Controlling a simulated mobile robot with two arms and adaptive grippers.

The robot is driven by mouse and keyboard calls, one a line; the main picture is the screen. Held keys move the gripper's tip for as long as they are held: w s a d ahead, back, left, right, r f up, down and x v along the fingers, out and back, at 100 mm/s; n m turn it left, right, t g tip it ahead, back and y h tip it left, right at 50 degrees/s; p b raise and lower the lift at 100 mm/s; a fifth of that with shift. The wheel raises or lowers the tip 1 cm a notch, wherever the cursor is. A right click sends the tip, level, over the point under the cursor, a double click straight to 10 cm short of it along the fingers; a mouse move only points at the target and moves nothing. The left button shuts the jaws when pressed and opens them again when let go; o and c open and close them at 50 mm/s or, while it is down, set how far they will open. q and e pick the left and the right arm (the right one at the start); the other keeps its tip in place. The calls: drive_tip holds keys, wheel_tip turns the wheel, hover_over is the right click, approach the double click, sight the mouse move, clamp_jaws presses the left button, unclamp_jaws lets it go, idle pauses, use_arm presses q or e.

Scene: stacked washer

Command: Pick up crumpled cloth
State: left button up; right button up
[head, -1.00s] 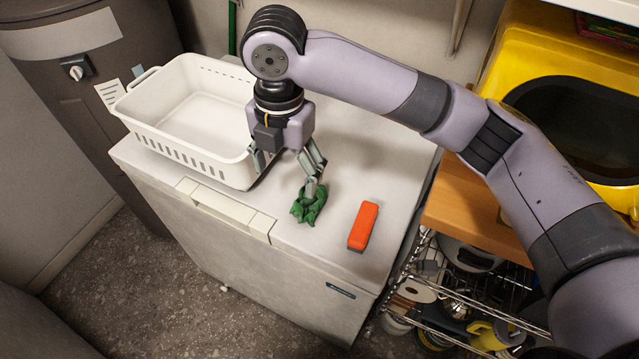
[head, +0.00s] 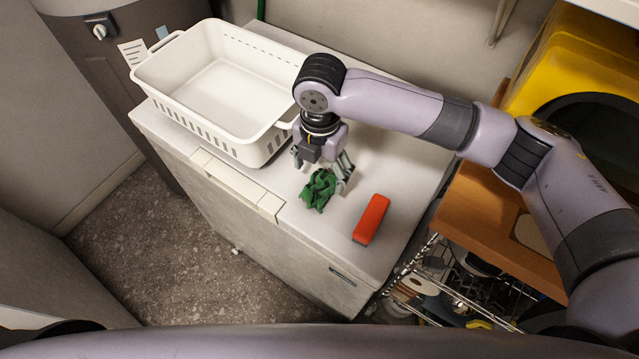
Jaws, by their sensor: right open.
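The crumpled green cloth (head: 318,191) lies on the white chest-like appliance top (head: 400,165), near its front edge. My right gripper (head: 322,174) is open and points down right at the cloth. One finger is to the left behind the cloth, and the other is close along its right side. The cloth partly shows in front of the fingers. Whether a finger touches it, I cannot tell. My left gripper is not in view.
An orange-red block (head: 371,219) lies to the right of the cloth. An empty white basket (head: 165,83) stands to the left, close to my right gripper. A wire rack (head: 455,300) and a wooden shelf (head: 490,215) stand at the right.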

sight(320, 184)
drive_tip(key=shift+f, duration=0.5)
wheel_tip(320, 184, down, 4)
drive_tip(key=shift+r+p, duration=0.2)
drive_tip(key=shift+p, duration=0.65)
drive_tip(key=shift+f, duration=0.4)
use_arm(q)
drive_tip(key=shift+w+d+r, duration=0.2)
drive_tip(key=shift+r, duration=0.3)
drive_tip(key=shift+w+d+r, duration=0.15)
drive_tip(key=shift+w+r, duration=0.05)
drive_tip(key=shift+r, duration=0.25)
use_arm(e)
drive_tip(key=shift+f, duration=0.15)
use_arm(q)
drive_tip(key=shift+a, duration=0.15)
use_arm(e)
drive_tip(key=c, duration=0.9)
